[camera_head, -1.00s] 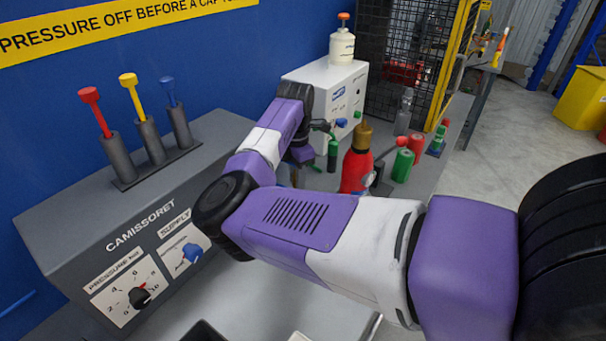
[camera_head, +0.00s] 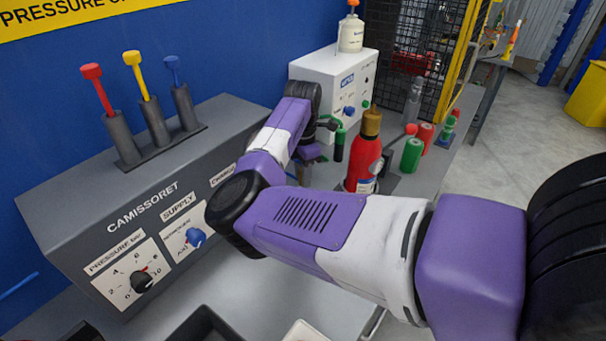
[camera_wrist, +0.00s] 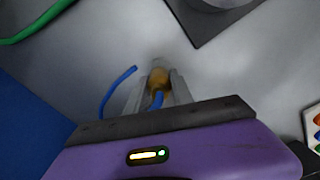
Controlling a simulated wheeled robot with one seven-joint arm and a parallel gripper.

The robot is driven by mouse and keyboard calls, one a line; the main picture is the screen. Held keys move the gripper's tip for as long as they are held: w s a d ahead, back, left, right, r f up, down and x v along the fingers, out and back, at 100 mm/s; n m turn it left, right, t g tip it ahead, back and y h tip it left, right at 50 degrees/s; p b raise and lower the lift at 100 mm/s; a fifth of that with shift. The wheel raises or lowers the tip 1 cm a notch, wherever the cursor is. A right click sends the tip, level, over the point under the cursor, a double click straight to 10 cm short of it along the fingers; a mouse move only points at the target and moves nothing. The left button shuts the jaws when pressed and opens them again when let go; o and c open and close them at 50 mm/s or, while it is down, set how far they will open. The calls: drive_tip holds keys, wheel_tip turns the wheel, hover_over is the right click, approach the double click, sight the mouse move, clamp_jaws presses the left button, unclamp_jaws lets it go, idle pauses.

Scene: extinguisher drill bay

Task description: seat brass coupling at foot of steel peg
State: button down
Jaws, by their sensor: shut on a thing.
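In the wrist view my gripper (camera_wrist: 156,92) is shut on the brass coupling (camera_wrist: 158,78), which sits between the two grey fingers. A blue hose (camera_wrist: 118,88) curves beside the left finger, and a blue piece also shows below the coupling. A dark plate (camera_wrist: 207,25) lies at the top of the wrist view, apart from the coupling. A grey rounded part (camera_wrist: 226,3) on it is cut off by the frame edge; I cannot tell if it is the steel peg. In the head view my arm hides the fingers and the coupling.
A red extinguisher (camera_head: 364,160) with a brass-coloured top stands right of my wrist. Green (camera_head: 411,155) and red cylinders stand beyond it. A white box (camera_head: 330,85) is behind, and a grey console (camera_head: 135,205) with three levers is at left. A green hose (camera_wrist: 35,22) crosses the wrist view's corner.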

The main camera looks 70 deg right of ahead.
drive_tip(key=shift+f+b, duration=0.75)
drive_tip(key=shift+f, duration=0.5)
drive_tip(key=c, duration=1)
unclamp_jaws()
drive_tip(key=shift+c, duration=0.2)
drive_tip(key=shift+r, duration=0.1)
wheel_tip(320, 180, up, 8)
drive_tip(key=shift+f+b, duration=0.15)
drive_tip(key=shift+b, duration=0.4)
